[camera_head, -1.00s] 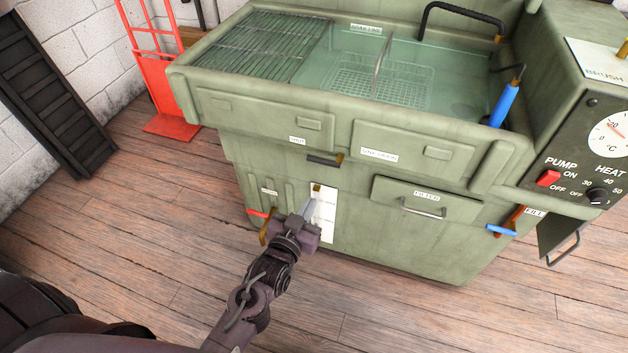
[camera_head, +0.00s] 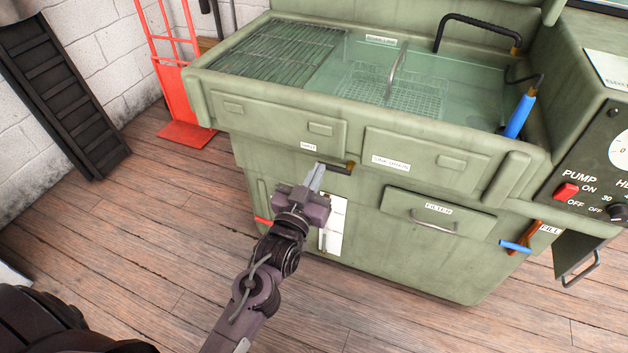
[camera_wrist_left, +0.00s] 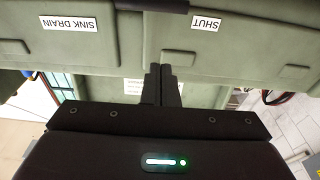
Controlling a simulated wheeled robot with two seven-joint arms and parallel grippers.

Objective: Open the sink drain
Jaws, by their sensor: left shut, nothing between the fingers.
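The sink drain lever (camera_head: 335,168) is a black handle with a brass end at its right. It lies roughly level under the front of the green sink (camera_head: 365,125). The SHUT label (camera_head: 308,146) is above its left end and the SINK DRAIN label (camera_head: 390,163) is to its right. My left gripper (camera_head: 316,176) is shut and empty, its fingertips pointing up at the lever's left part. I cannot tell whether they touch it. In the left wrist view the black lever (camera_wrist_left: 150,5) crosses the top edge, beyond the shut fingers (camera_wrist_left: 161,84). Greenish liquid stands in the basin.
A FILTER drawer (camera_head: 437,213) with a bar handle is right of the gripper. A blue-tipped FILL lever (camera_head: 515,247) and the PUMP switch (camera_head: 566,192) are further right. A red hand truck (camera_head: 186,134) stands at the left. The wooden floor in front is clear.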

